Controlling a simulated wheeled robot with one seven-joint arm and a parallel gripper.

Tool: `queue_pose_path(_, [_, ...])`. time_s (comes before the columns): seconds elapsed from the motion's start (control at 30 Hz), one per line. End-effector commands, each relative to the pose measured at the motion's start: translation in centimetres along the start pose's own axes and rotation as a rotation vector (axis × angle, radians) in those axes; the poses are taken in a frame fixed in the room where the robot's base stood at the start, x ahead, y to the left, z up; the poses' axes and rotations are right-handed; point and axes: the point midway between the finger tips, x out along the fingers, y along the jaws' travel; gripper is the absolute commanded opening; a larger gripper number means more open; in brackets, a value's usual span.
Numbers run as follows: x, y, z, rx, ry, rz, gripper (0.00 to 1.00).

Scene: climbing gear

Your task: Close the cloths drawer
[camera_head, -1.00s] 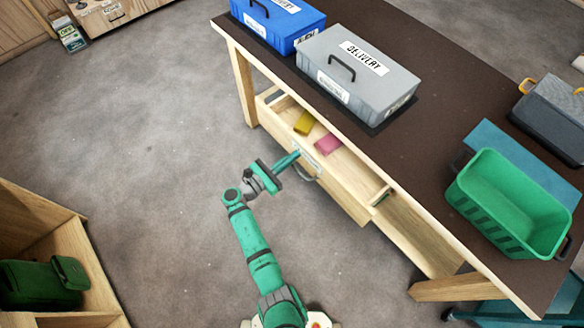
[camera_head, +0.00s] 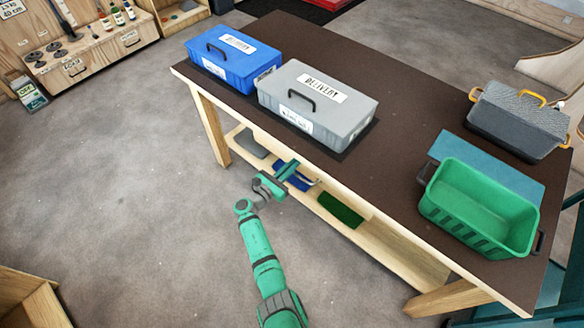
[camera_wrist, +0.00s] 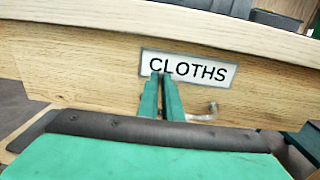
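The cloths drawer's wooden front (camera_wrist: 90,70) fills the wrist view, with a label (camera_wrist: 188,68) reading CLOTHS. In the head view no open drawer interior or cloths show, and the drawer sits in under the tabletop (camera_head: 400,150). Its metal handle (camera_wrist: 205,113) shows just right of my fingers in the wrist view. My gripper (camera_wrist: 162,82) has its two fingers together, with tips over the label's lower left part, at or very near the front. It holds nothing. In the head view my gripper (camera_head: 291,168) is at the table's front edge.
A blue case (camera_head: 235,62) and a grey delivery case (camera_head: 310,105) stand on the table. A green basket (camera_head: 480,210) and a dark toolbox (camera_head: 515,115) are at the right. A low shelf (camera_head: 400,255) under the table holds flat items.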

Motion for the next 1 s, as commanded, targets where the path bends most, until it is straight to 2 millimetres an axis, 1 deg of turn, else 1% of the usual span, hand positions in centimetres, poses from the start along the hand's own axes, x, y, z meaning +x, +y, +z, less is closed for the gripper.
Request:
queue_pose_path(0.03, [0.8, -0.4, 0.1, 0.005, 0.003, -0.009, 0.00])
queue_pose_path(0.33, [1.2, -0.8, 0.2, 0.007, 0.004, -0.018, 0.00])
queue_pose_path(0.53, [0.5, -0.8, 0.2, 0.007, 0.003, -0.021, 0.00])
queue_pose_path(0.67, [-1.5, -0.2, 0.2, 0.004, 0.001, -0.013, 0.00])
queue_pose_path(0.8, [-4.8, 0.7, 0.1, 0.003, 0.001, 0.001, 0.00])
queue_pose_path(1.0, [-9.0, 0.6, 0.0, 0.002, 0.001, 0.000, 0.00])
